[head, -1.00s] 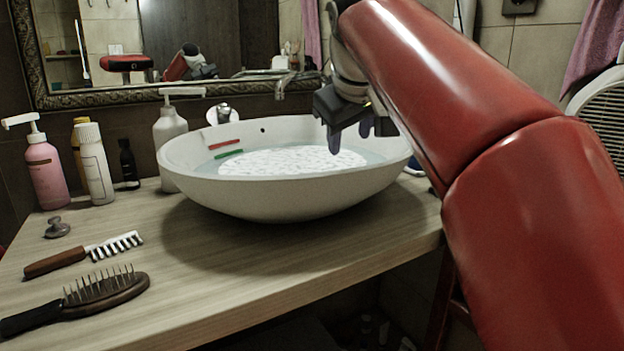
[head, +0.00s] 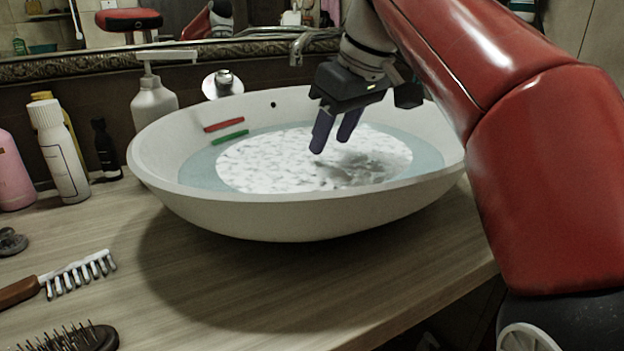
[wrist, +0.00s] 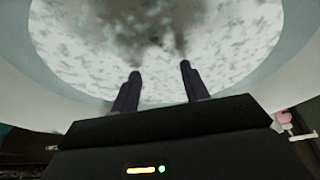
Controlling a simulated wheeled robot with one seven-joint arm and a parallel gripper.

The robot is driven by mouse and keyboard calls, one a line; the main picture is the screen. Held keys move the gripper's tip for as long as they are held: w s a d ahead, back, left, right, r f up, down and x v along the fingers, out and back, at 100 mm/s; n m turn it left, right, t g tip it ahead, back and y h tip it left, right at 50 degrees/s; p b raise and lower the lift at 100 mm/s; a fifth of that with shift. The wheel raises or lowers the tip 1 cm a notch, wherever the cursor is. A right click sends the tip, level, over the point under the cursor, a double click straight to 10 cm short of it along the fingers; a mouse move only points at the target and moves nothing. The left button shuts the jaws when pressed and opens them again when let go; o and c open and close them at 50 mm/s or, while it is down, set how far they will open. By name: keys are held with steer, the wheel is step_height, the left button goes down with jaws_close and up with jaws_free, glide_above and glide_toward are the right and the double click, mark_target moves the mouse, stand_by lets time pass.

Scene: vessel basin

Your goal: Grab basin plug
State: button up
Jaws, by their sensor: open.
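The white basin (head: 300,213) stands on the counter, holding bluish water with a patch of white foam (head: 265,160) on top. My gripper (head: 333,144) is over the basin, pointing down, open and empty, with its two fingers apart. In the wrist view the fingers (wrist: 160,72) show against the foam, with a dark, blurred patch beyond them. A small grey knobbed piece that looks like a plug (head: 11,242) lies on the counter at the left edge of the head view, far from my gripper. The basin's bottom is hidden under the foam.
A red strip (head: 224,125) and a green strip (head: 230,137) are at the basin's inner left side. A faucet (head: 305,45) is behind. Bottles (head: 58,155) stand left; a white-bristled brush (head: 75,275) and a dark hairbrush (head: 70,338) lie front left. The counter before the basin is clear.

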mark_target(319, 174)
steer(key=x, duration=0.2)
steer(key=b+x, duration=0.1)
steer(key=x, duration=0.4)
steer(key=shift+s+f, duration=0.15)
steer(key=shift+s, duration=0.1)
steer(key=shift+c, duration=0.3)
jaws_close()
